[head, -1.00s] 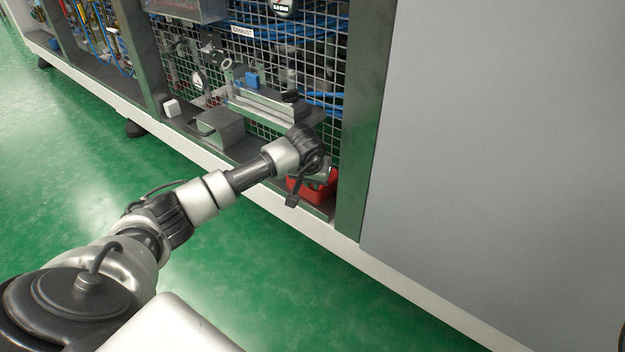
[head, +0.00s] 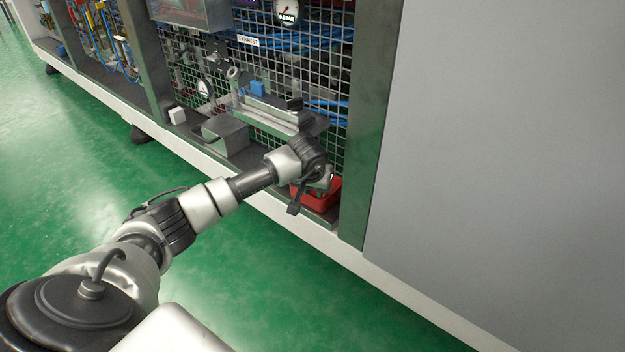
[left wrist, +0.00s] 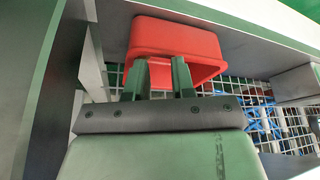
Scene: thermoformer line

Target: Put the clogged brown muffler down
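My left gripper (left wrist: 160,72) shows in the left wrist view with its two green fingers apart, and I see nothing held between them. The fingertips overlap the red bin (left wrist: 176,38) in that view. In the head view the left gripper is at the end of the arm, at the red bin (head: 329,196), and its fingers are mostly hidden by the wrist. I cannot make out the clogged brown muffler in either view. My right gripper is not in view.
The bin stands on a low ledge beside a green post (head: 365,150). A wire mesh panel (head: 285,55) is behind it. A grey metal bracket (head: 225,134) and a small white block (head: 177,116) are further left. A large grey panel (head: 500,150) closes off the right.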

